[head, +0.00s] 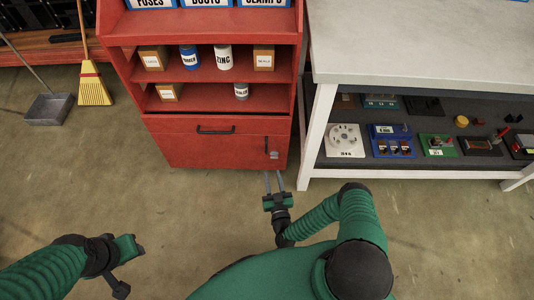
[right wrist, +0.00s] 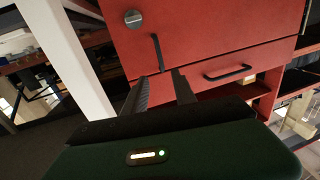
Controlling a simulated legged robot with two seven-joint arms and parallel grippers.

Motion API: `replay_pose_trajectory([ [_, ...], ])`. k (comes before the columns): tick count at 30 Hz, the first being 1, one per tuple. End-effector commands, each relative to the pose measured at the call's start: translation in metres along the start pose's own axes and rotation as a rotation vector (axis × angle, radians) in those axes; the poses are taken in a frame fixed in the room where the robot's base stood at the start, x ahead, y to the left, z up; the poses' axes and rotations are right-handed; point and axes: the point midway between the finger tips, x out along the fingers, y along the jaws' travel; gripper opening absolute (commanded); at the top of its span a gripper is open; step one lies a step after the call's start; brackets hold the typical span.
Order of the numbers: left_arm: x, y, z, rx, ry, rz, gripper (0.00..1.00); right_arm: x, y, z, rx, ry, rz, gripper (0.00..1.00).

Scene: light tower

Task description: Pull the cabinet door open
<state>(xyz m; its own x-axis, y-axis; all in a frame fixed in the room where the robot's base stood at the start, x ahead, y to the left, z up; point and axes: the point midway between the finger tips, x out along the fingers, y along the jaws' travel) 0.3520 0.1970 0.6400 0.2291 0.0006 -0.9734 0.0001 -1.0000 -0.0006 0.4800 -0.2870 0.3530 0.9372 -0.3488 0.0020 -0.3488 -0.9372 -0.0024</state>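The red cabinet (head: 185,125) stands ahead, with its door (head: 225,153) shut at the bottom. A short dark upright handle (head: 267,145) is near the door's right edge, by a round silver lock (head: 274,155). In the right wrist view, turned over, the door (right wrist: 210,30) shows the handle (right wrist: 157,52) and lock (right wrist: 133,18). My right gripper (head: 273,181) is open and empty, just short of the handle, which shows between its fingertips (right wrist: 160,82) in the wrist view. My left gripper (head: 127,265) is low at left, away from the cabinet; its fingers are unclear.
A drawer with a horizontal handle (head: 216,130) is above the door. Shelves above hold cans and boxes. A white workbench (head: 322,125) stands close on the right. A broom (head: 93,85) and dustpan (head: 48,108) are at left. The floor (head: 180,205) before the cabinet is clear.

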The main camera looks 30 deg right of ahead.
Motion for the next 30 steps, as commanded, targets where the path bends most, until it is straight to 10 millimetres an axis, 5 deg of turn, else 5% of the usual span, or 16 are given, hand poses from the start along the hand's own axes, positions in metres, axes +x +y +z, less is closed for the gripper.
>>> replay_pose_trajectory([
  [9, 0.036, 0.0, 0.009, 0.0, 0.0, 0.0, 0.36, 0.085, 0.001, 0.006, 0.0, 0.002, 0.0, 0.33],
  [15, 0.048, 0.0, 0.012, 0.0, -0.001, 0.0, 0.36, 0.12, 0.0, 0.004, 0.0, 0.0, -0.001, 0.33],
  [26, 0.049, 0.0, 0.012, 0.0, 0.0, 0.0, 0.36, 0.129, -0.001, 0.001, 0.001, -0.002, -0.002, 0.33],
  [30, 0.049, 0.0, 0.012, 0.0, -0.001, 0.0, 0.36, 0.129, -0.001, 0.001, 0.001, -0.002, -0.003, 0.14],
])
